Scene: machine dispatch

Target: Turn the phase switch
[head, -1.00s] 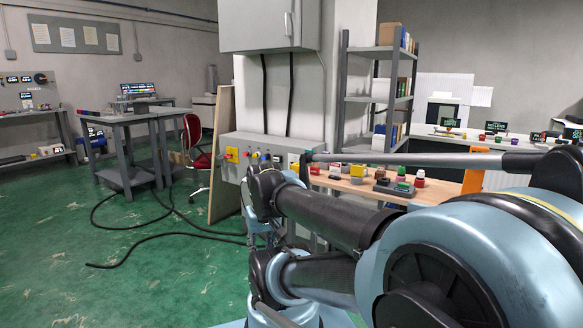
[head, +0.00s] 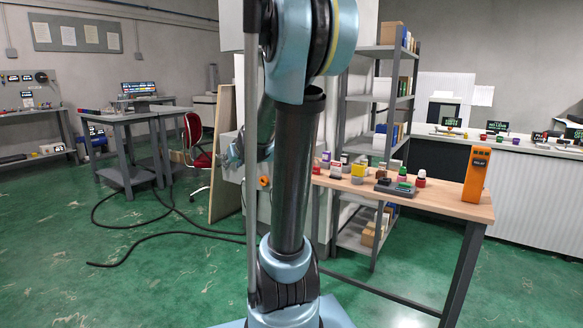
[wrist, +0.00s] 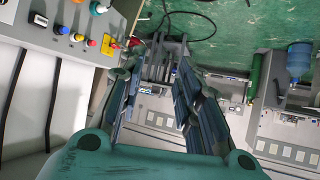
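A grey control panel (wrist: 62,52) with several coloured buttons and knobs fills the upper left of the wrist view. I cannot tell which control is the phase switch. In the head view my upright arm covers most of the panel. My gripper (wrist: 157,68) is open and empty, with its two fingers spread wide. It is apart from the panel, which lies to the left of the fingers in the wrist view.
A wooden workbench (head: 440,197) with small coloured parts and an orange device (head: 475,175) stands at the right. A shelf (head: 375,100) is behind it. A red chair (head: 197,145) and black cables (head: 140,232) on the green floor are at the left.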

